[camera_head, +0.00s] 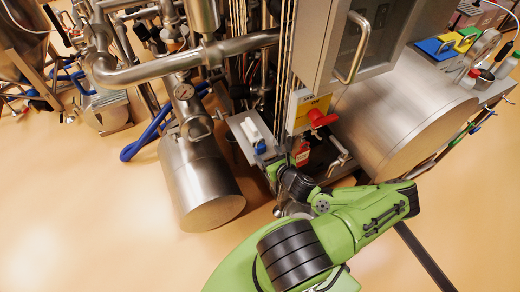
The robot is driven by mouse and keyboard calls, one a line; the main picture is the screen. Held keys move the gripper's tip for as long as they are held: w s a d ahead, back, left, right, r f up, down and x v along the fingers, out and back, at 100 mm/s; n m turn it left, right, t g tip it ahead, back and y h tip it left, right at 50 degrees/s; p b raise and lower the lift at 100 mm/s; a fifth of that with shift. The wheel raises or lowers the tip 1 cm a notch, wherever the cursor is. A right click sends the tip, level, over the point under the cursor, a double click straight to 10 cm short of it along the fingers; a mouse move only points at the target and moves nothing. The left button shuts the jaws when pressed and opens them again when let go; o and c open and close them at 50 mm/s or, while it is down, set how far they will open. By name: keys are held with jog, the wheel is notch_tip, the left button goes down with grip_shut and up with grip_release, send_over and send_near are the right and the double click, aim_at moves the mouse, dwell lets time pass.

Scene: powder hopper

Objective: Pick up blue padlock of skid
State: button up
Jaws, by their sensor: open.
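My gripper (279,165) is near the picture's middle, by the base of the skid under the red-handled switch. It is open, and its fingers are hard to make out. It is well to the left of and below the blue piece.
The steel drum (397,128) and a grey cabinet (375,45) with a handle stand between. A yellow box with a red switch (318,116) and vertical rods are close to my gripper. A steel cylinder (203,185) hangs at left.

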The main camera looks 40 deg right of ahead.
aim_at(262, 148)
jog(key=b+x, duration=0.1)
jog(key=x, duration=0.4)
jog(key=shift+w+d, duration=0.2)
jog(key=shift+c, duration=0.4)
